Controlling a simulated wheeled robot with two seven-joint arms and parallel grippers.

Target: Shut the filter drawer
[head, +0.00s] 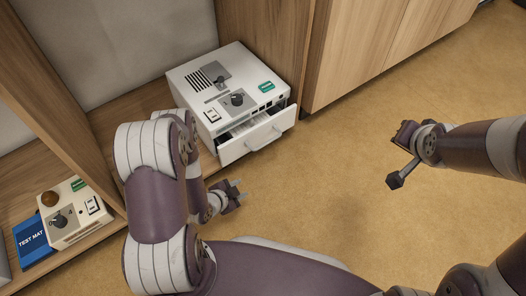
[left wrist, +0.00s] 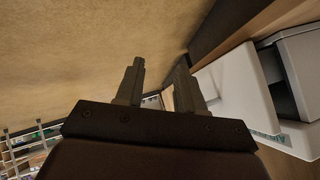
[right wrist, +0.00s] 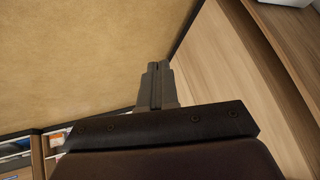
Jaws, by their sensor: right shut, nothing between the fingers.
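The filter drawer (head: 257,139) sticks out from the front of a white machine (head: 190,75) on the low shelf. Its white front has a bar handle (head: 266,141), and its inside shows behind the front. My left gripper (head: 236,193) is in front of the drawer and below it in the head view, apart from it. In the left wrist view its two fingers (left wrist: 160,70) are spread with nothing between them. White panels show close on the right there. My right gripper (head: 394,180) is over the floor on the right, well away from the drawer. Its fingers (right wrist: 156,80) are together and empty.
A smaller device (head: 74,222) with a dial and a blue test mat box (head: 31,241) sit on the shelf at left. A wooden upright (head: 72,110) divides the shelf. Wooden cabinet fronts (head: 365,45) stand right of the machine. The tan floor (head: 330,190) between my arms is clear.

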